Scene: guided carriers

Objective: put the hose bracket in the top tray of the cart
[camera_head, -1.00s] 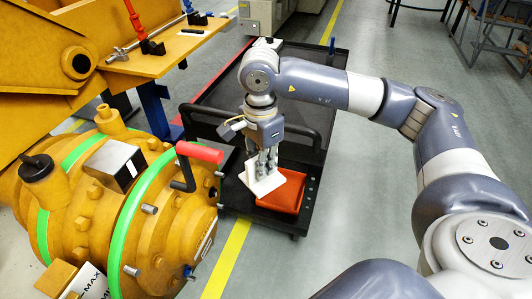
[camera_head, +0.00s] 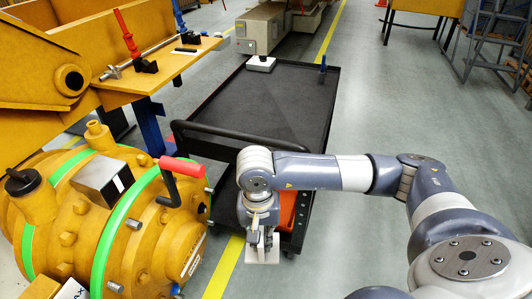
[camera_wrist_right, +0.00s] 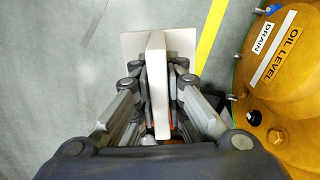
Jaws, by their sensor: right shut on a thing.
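The hose bracket (camera_head: 262,256) is a white, angled plate part. My right gripper (camera_head: 262,240) is shut on it, pointing down, in front of the cart's near end in the head view. In the right wrist view the bracket (camera_wrist_right: 158,80) stands upright between the fingers, with a flat plate at its far end. The black cart's top tray (camera_head: 285,105) lies beyond my right arm, further up the picture. The bracket is apart from that tray. My left gripper is out of view.
An orange bin (camera_head: 287,208) on the cart's lower level is partly hidden by my arm. The cart's push bar (camera_head: 215,131) crosses its near end. A white item (camera_head: 261,63) lies at the tray's far left corner. A yellow machine (camera_head: 140,225) stands at the left.

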